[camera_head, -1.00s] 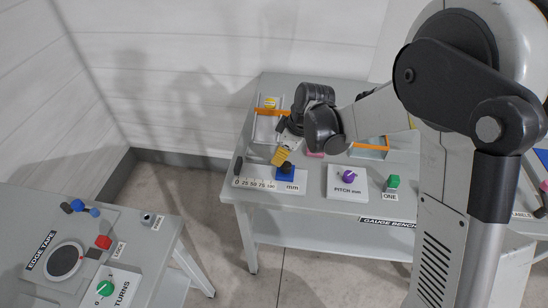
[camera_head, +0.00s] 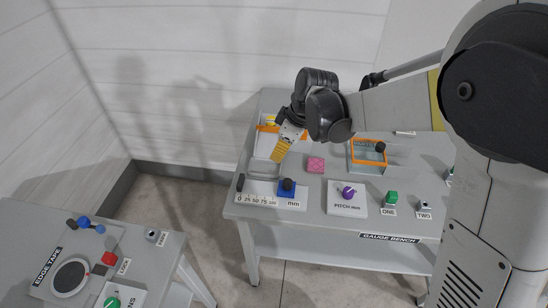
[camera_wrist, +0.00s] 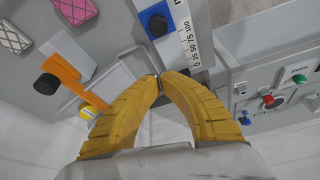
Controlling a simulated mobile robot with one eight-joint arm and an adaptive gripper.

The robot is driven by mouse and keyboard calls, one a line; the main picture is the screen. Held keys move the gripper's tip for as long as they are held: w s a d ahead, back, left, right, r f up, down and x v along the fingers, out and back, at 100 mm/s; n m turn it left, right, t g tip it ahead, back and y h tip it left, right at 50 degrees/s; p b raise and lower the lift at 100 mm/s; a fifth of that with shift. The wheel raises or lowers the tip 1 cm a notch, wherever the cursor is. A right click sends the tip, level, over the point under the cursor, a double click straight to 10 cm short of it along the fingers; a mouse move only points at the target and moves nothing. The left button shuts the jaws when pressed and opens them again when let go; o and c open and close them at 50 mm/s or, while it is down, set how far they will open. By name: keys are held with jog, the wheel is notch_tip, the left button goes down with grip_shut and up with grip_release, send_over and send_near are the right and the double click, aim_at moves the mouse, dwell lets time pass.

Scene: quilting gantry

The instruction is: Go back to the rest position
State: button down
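My gripper (camera_head: 275,158) has yellow ribbed fingers and hangs tilted down above the left part of the gauge bench (camera_head: 330,226). In the head view its tips appear behind the blue slider block with a black knob (camera_head: 287,188) on the millimetre scale (camera_head: 257,199). In the wrist view my gripper (camera_wrist: 158,77) has its fingertips together, with nothing visible between them. The blue block (camera_wrist: 155,20) and the scale lie beyond the tips there, apart from them.
The bench also holds a pink patterned block (camera_head: 316,165), an orange frame (camera_head: 368,152), a purple knob (camera_head: 349,192) and a green button (camera_head: 391,197). The edge tape table (camera_head: 140,262) stands at lower left. Open floor (camera_head: 190,205) lies between them.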

jog(key=shift+r, duration=0.15)
dwell(0.4)
jog(key=s+d+r+m+t+h, duration=0.1)
jog(key=s+d+r+m+t, duration=0.2)
jog(key=s+d+r+m, duration=0.8)
jog(key=s+d+m+t+h, duration=0.2)
jog(key=s+d+m+t, duration=0.1)
jog(key=s+d, duration=0.5)
jog(key=d, duration=0.2)
jog(key=shift+s+d+f+h, duration=0.3)
jog(key=shift+s+f, duration=0.05)
jog(key=shift+f, duration=0.05)
